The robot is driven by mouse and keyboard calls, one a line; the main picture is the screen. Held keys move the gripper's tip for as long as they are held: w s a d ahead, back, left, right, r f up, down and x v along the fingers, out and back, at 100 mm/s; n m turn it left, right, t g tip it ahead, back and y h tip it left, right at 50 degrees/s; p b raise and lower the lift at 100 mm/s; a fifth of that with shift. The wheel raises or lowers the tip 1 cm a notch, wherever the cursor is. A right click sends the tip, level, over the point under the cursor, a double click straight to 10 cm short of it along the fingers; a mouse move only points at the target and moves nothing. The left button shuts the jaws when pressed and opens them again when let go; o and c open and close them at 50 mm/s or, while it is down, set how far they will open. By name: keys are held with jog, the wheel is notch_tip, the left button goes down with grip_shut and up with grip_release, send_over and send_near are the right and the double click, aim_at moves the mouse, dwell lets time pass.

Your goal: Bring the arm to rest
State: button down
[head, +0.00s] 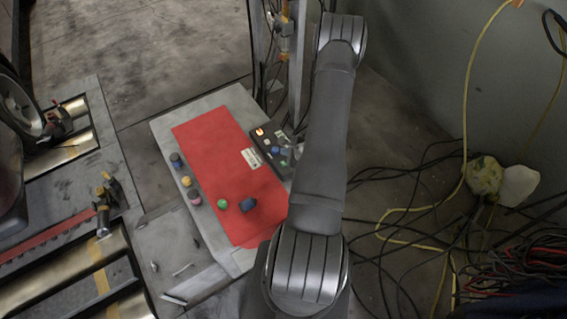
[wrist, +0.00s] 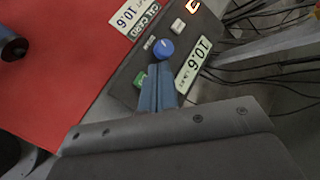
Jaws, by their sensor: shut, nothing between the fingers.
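My arm (head: 322,150) runs down the middle of the head view, and it hides my gripper there. In the wrist view my gripper (wrist: 158,88) is shut and empty, its blue-grey fingertips together. The tips appear over a dark control box (wrist: 120,85), just below a blue knob (wrist: 163,48) and beside a green button (wrist: 140,79) in the picture. I cannot tell whether they touch the box. The box also shows in the head view (head: 265,136), partly hidden by my arm.
A red mat (head: 212,150) covers much of a pale table (head: 160,130). Several small coloured objects, including a green one (head: 222,204) and a dark blue one (head: 248,205), stand on or beside it. Metal rollers (head: 70,270) are at left. Cables (head: 410,235) cover the floor at right.

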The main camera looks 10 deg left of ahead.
dwell(0.3)
jog(key=shift+f, duration=0.8)
jog(key=shift+r, duration=2.7)
